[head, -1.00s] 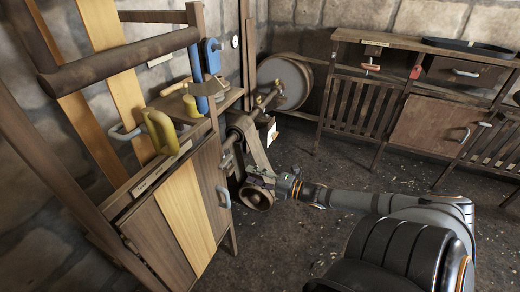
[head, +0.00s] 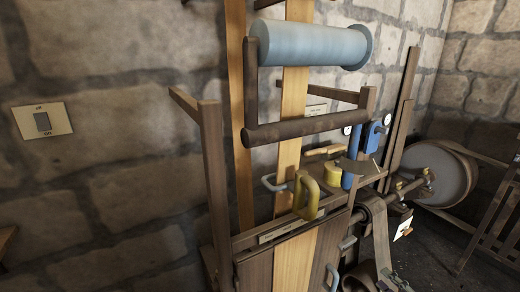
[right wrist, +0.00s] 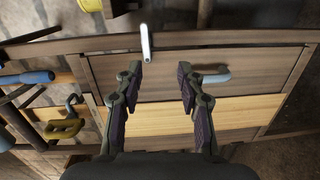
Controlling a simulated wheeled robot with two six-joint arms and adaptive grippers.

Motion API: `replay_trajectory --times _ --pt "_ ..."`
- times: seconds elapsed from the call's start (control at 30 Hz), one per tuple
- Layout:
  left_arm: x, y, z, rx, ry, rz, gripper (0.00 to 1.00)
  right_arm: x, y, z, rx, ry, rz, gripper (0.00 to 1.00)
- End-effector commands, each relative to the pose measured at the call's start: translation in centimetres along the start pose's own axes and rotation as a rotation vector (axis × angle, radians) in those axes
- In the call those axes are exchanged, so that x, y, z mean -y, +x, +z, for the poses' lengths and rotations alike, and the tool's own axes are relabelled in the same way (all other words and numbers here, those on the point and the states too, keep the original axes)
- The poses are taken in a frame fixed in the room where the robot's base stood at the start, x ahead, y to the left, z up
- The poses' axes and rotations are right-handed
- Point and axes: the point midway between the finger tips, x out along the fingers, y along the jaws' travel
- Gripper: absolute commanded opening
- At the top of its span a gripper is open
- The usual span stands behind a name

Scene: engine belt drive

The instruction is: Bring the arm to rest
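My right gripper (right wrist: 162,85) shows large in the right wrist view, with its two dark fingers spread apart and nothing between them. It is over the wooden cabinet front (right wrist: 190,85), with a grey door handle (right wrist: 214,76) close by the right finger. A pale lever (right wrist: 147,42) shows just beyond the left fingertip. My left gripper is not in view.
The wooden machine frame holds a blue-grey roller (head: 312,43), a dark bar (head: 305,126) and a yellow handle (head: 306,196). A large wheel (head: 436,176) stands at the right. A wall switch (head: 42,121) is at the left. Some floor shows at the lower right.

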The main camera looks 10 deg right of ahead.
Motion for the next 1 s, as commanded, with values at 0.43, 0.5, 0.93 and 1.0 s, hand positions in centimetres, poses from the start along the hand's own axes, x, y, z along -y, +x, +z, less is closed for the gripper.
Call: replay_trajectory --times 0.43,0.5,0.93,1.0 --pt "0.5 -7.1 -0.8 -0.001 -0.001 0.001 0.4 28.8 -18.7 1.5 0.88 0.876 -0.487 0.39" --pt "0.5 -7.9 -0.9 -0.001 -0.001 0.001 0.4 32.8 -21.2 -2.8 0.996 1.008 -0.559 0.39" --pt "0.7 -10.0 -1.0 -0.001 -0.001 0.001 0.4 41.4 -27.6 -22.5 1.367 1.369 -0.84 0.39" --pt "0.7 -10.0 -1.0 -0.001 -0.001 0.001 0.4 41.5 -27.7 -22.8 1.373 1.374 -0.844 0.39"
